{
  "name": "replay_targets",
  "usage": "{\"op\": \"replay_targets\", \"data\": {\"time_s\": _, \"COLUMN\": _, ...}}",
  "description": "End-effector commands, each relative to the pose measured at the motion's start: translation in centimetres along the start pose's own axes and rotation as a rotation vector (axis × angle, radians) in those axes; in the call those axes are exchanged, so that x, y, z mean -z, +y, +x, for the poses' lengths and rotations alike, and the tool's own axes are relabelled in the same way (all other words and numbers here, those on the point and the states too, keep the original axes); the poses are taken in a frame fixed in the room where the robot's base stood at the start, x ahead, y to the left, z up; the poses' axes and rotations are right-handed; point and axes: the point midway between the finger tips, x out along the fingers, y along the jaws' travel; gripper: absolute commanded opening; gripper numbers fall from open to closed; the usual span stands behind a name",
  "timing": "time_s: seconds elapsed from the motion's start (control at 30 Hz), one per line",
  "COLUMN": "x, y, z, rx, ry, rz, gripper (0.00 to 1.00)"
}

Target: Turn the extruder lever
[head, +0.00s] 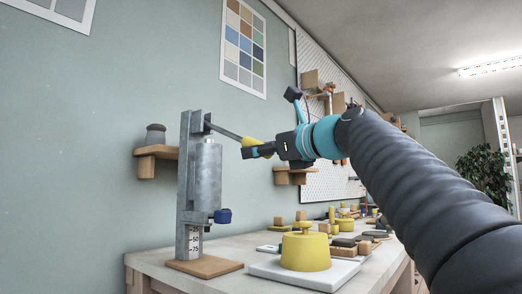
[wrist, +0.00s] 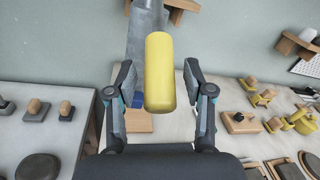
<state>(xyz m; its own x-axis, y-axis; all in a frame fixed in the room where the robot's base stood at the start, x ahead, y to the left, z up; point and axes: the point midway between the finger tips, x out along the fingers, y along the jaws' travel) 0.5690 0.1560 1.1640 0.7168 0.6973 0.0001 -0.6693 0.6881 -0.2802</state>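The extruder (head: 205,175) is a grey metal frame with a cylinder, standing upright on a wooden base at the bench's left end. Its lever (head: 222,131) is a grey bar sloping down to the right from the top, ending in a yellow grip (head: 249,141). In the wrist view the yellow grip (wrist: 160,75) lies between the two fingers. My gripper (head: 257,150) is at the grip in the head view. Its fingers (wrist: 158,80) are open, with a gap visible on each side of the grip. The grip is partly hidden by the gripper in the head view.
A yellow lidded pot (head: 305,250) stands on a white slab on the bench (head: 205,279). Wooden blocks and small tools lie farther back. A wall shelf (head: 155,153) with a dark jar is left of the extruder. A blue part (head: 222,216) sticks out low on the extruder.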

Motion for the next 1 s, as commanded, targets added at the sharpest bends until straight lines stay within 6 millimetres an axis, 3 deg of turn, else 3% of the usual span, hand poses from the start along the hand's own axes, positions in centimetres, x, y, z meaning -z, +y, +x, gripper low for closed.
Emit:
{"op": "replay_targets", "data": {"time_s": 0.03, "x": 0.0, "y": 0.0, "z": 0.0, "rx": 0.000, "ry": 0.000, "rz": 0.000, "gripper": 0.36}}
{"op": "replay_targets", "data": {"time_s": 0.17, "x": 0.0, "y": 0.0, "z": 0.0, "rx": 0.000, "ry": 0.000, "rz": 0.000, "gripper": 0.04}}
{"op": "replay_targets", "data": {"time_s": 0.2, "x": 0.0, "y": 0.0, "z": 0.0, "rx": 0.000, "ry": 0.000, "rz": 0.000, "gripper": 0.00}}
{"op": "replay_targets", "data": {"time_s": 0.47, "x": -0.3, "y": -0.1, "z": -0.1, "rx": -0.001, "ry": 0.005, "rz": -0.001, "gripper": 0.00}}
{"op": "replay_targets", "data": {"time_s": 1.0, "x": -3.8, "y": -1.3, "z": -1.1, "rx": -0.043, "ry": 0.146, "rz": -0.022, "gripper": 0.00}}
